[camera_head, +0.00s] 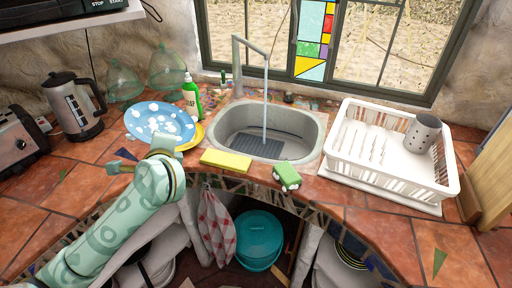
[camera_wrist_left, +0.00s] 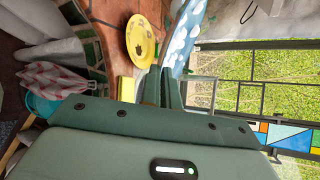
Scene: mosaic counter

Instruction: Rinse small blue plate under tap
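The blue plate (camera_head: 160,121), spotted with white foam-like patches, is at the left of the sink, tilted and seemingly above the counter. My left gripper (camera_head: 163,147) is at its near edge. In the left wrist view the fingers (camera_wrist_left: 162,88) are close together, with the blue plate (camera_wrist_left: 186,38) at their tips; they look shut on its rim. The tap (camera_head: 238,62) stands behind the sink (camera_head: 310,128), and a stream of water (camera_head: 265,100) falls from its spout into the basin. The plate is left of the stream, apart from it. My right gripper is not in view.
A yellow plate (camera_head: 194,138) with a dark mark lies beside the blue plate. A yellow sponge (camera_head: 226,160) and green sponge-like item (camera_head: 287,176) lie at the sink's front edge. A soap bottle (camera_head: 191,98) stands behind. A white rack (camera_head: 450,180) stands right; a kettle (camera_head: 75,105) left.

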